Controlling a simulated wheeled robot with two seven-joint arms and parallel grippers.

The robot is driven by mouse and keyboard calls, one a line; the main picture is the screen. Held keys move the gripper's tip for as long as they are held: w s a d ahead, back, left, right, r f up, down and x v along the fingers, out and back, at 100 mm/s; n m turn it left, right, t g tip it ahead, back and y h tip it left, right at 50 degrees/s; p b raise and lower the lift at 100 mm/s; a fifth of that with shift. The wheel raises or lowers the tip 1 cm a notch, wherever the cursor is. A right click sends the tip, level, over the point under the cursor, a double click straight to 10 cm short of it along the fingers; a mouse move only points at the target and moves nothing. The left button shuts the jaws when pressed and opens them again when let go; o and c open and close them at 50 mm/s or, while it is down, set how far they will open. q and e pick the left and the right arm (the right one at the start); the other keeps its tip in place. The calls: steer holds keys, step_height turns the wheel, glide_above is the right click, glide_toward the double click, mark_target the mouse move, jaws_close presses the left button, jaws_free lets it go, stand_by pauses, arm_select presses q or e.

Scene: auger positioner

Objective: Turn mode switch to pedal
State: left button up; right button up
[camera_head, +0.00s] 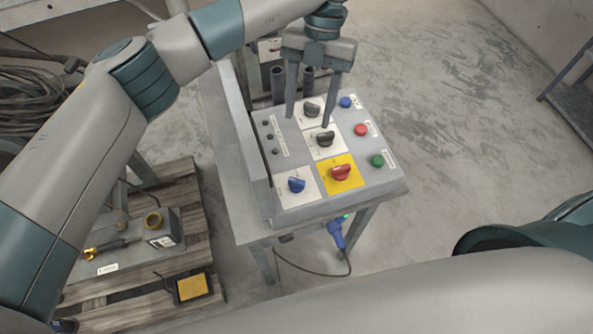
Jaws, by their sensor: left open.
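The control panel (315,198) lies on top of a grey stand in the middle of the head view. It carries a black knob (312,109) at the back, a second black knob (325,138) in front of it, a red knob (341,172) on a yellow plate and a blue knob (296,184) on a white plate. The labels are too small to read, so I cannot tell which knob is the mode switch. My left gripper (308,119) is open and points down, its fingers on either side of the back black knob. I cannot tell whether they touch it. My right gripper is not visible.
Blue (345,102), red (361,130) and green (377,160) buttons line the panel's right side. A raised grey wall (246,140) edges its left. A wooden pallet (190,230) with equipment lies at left.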

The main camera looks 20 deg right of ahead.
arm_select(q)
steer(key=shift+f, duration=0.15)
steer(key=p, duration=0.6)
glide_toward(297, 180)
steer(key=x, duration=0.7)
steer(key=shift+s, duration=0.1)
steer(key=shift+s+a+f, duration=0.15)
steer(key=shift+a+f, duration=0.05)
steer(key=shift+f, duration=0.4)
steer(key=c, duration=1)
steer(key=shift+c, duration=0.2)
